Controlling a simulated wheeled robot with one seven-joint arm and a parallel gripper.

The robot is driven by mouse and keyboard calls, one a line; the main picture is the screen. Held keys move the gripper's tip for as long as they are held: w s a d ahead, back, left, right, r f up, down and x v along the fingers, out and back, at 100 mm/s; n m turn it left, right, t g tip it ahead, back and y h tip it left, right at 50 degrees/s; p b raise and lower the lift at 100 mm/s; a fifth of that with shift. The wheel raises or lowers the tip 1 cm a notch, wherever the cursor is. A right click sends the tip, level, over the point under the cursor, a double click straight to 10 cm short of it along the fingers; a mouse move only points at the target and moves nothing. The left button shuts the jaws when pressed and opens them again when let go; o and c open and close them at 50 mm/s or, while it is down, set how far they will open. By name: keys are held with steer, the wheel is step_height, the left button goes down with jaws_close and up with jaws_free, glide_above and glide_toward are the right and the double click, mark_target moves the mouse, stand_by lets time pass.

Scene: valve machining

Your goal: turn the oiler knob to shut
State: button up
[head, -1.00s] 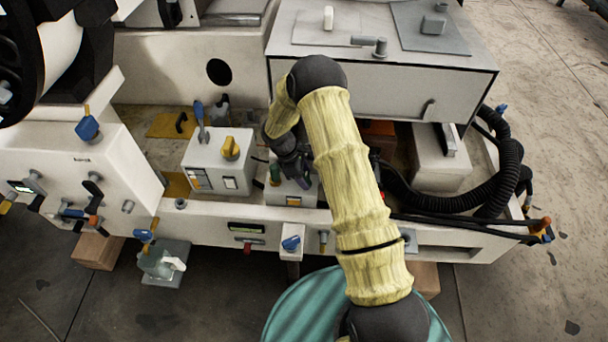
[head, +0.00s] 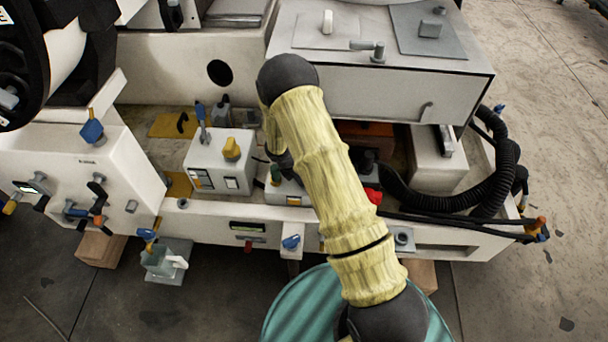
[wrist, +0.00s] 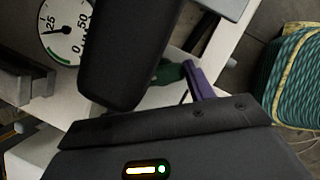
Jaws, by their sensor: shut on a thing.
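My gripper (head: 284,163) is low over a small white box (head: 287,198) on the machine's bed, mostly hidden behind my own arm in the head view. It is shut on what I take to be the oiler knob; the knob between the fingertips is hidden. A green part (head: 275,175) stands on that box, left of my arm. In the wrist view the dark gripper body covers the middle and bottom. A green part (wrist: 171,72) and a purple part (wrist: 199,80) show just beyond its edge, close together. The knob's angle cannot be read.
A white box with a yellow knob (head: 232,149) and a blue lever (head: 200,112) stands left of my gripper. Black hoses (head: 470,200) and a red part (head: 373,195) lie to the right. A dial gauge (wrist: 66,28) shows in the wrist view.

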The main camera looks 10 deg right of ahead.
steer(key=n+b, duration=0.1)
steer(key=n+t+b, duration=0.1)
steer(key=n, duration=0.1)
steer(key=shift+f+y, duration=0.25)
steer(key=shift+y, duration=0.05)
steer(key=n+b, duration=0.1)
steer(key=b, duration=0.1)
steer(key=n+t+b, duration=0.1)
steer(key=n+b, duration=0.1)
steer(key=b, duration=0.1)
steer(key=shift+s+f+n+y+b, duration=0.15)
steer(key=shift+n+y+b, duration=0.15)
steer(key=shift+y+b, duration=0.1)
steer(key=n+b, duration=0.2)
steer(key=b, duration=0.1)
steer(key=shift+d+t+y, duration=0.1)
steer(key=shift+t+y, duration=0.2)
steer(key=shift+y, duration=0.1)
steer(key=shift+r+n+y+b, duration=0.3)
steer(key=shift+r+n+b, duration=0.05)
steer(key=shift+n+b, duration=0.8)
steer(key=o, duration=1)
steer(key=shift+d, duration=0.1)
steer(key=shift+r, duration=0.1)
